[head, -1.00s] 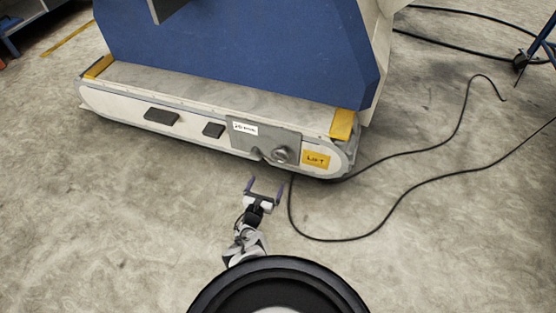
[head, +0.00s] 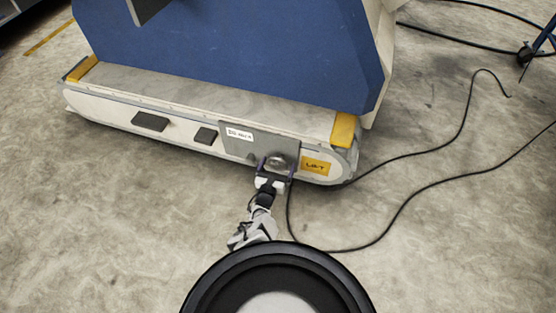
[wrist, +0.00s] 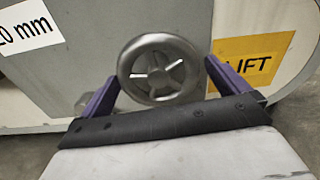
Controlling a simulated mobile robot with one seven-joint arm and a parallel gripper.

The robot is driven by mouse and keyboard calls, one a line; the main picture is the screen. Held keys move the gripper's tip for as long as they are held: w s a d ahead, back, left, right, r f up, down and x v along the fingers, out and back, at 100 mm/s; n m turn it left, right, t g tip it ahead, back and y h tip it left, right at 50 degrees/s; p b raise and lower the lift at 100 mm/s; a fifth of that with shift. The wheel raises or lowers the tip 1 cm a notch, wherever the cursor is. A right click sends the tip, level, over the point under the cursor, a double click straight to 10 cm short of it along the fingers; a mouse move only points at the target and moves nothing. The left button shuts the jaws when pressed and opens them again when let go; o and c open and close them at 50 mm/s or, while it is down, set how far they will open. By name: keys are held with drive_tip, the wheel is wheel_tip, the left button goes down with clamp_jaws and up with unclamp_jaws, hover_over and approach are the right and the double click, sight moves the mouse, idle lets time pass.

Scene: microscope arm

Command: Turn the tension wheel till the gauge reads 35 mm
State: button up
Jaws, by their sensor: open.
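The tension wheel (wrist: 160,69) is a round grey metal handwheel with spokes, on the side of the machine's low base. It also shows in the head view (head: 277,163). My gripper (wrist: 162,85) is open, with one purple finger on each side of the wheel. I cannot tell whether the fingers touch the rim. A white label (wrist: 25,28) left of the wheel shows the end of its text, "20 mm"; its left part is cut off. The same label (head: 239,134) is too small to read in the head view. No gauge pointer can be made out.
A yellow "LIFT" label (wrist: 245,62) is right of the wheel. The blue machine body (head: 240,50) rises above the base (head: 110,108). A black cable (head: 420,195) lies on the floor to the right. The concrete floor at left (head: 100,220) is clear.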

drive_tip(key=shift+w+d, duration=0.1)
drive_tip(key=shift+w, duration=0.15)
drive_tip(key=shift+c, duration=0.4)
drive_tip(key=c, duration=0.9)
drive_tip(key=shift+o, duration=0.2)
drive_tip(key=shift+n, duration=0.4)
